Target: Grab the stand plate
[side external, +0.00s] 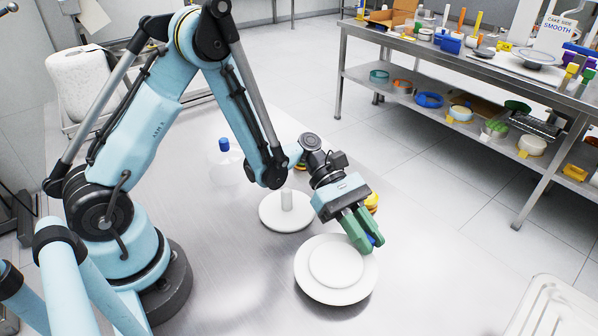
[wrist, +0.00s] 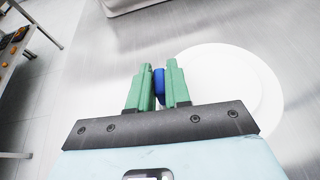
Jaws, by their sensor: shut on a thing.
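The stand plate, a white round disc with a raised inner ring (side external: 336,288), is by the front right of the steel table in the side view. It also shows in the wrist view (wrist: 262,85), just right of the fingers. My gripper (side external: 367,238) has green fingers at the plate's far right rim. They are shut on a small blue piece (wrist: 159,84), which also shows in the side view (side external: 376,240). I cannot tell whether the blue piece is fixed to the plate, or whether the plate touches the table. A white round base with an upright post (side external: 287,203) stands behind the plate.
A blue-capped clear bottle (side external: 224,146) stands near my arm. Yellow items (side external: 371,201) are partly hidden behind my gripper. A metal shelf bench (side external: 460,62) with tools stands at the back right. A pale tray (side external: 553,308) is at the lower right.

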